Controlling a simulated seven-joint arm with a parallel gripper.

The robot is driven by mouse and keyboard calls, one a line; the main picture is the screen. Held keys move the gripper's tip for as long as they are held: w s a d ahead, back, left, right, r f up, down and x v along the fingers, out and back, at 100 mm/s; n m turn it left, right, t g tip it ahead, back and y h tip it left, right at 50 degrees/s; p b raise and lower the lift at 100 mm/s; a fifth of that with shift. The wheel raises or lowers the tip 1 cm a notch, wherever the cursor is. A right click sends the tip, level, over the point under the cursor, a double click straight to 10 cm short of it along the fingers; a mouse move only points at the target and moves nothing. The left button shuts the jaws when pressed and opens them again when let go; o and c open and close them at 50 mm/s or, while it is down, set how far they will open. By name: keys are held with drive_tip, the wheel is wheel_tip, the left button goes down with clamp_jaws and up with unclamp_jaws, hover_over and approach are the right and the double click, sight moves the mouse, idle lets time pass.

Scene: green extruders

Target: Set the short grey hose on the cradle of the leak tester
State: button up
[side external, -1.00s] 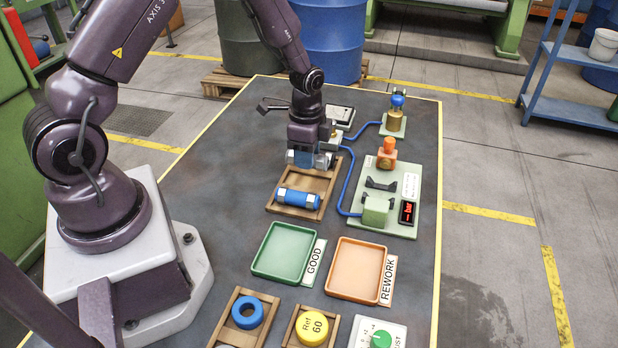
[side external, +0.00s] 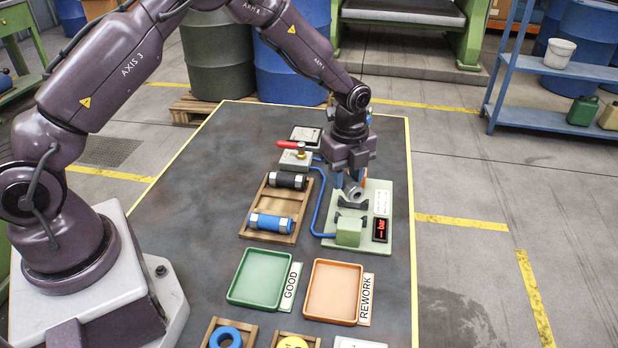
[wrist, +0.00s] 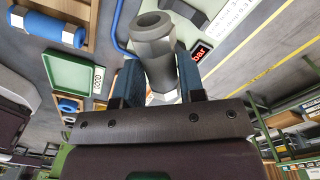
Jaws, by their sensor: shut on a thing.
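The short grey hose (side external: 355,193) is held between the blue fingers of my gripper (side external: 347,184). In the wrist view it shows as a grey piece with hex ends (wrist: 152,42) between the two fingers (wrist: 158,75). The leak tester (side external: 384,192) is a pale green plate with a red display and a green block (side external: 348,233). Its dark cradle (side external: 348,218) lies below the hose in the side view. My gripper is over the tester, pointing down. The far part of the cradle is partly hidden, and I cannot tell if hose and cradle touch.
A wooden tray (side external: 250,223) left of the tester holds a black hose (side external: 287,181) and a blue hose (side external: 270,223). A red-handled valve (side external: 295,157) stands behind it, with blue tubing to the tester. Green (side external: 259,278) and orange (side external: 333,291) trays in front are empty.

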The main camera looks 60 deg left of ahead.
drive_tip(key=shift+w+d+f+m, duration=0.15)
drive_tip(key=shift+w+f+m, duration=0.15)
drive_tip(key=shift+f+m, duration=0.9)
drive_tip(key=shift+w+d+f+m, duration=0.25)
drive_tip(key=shift+f+m, duration=0.7)
drive_tip(key=shift+m, duration=0.3)
drive_tip(key=shift+w+d+f+m, duration=0.1)
drive_tip(key=shift+w+f+m, duration=0.2)
drive_tip(key=shift+f+m, duration=0.9)
drive_tip(key=shift+r, duration=0.1)
drive_tip(key=o, duration=0.9)
drive_tip(key=shift+c, duration=0.2)
drive_tip(key=shift+r, duration=0.1)
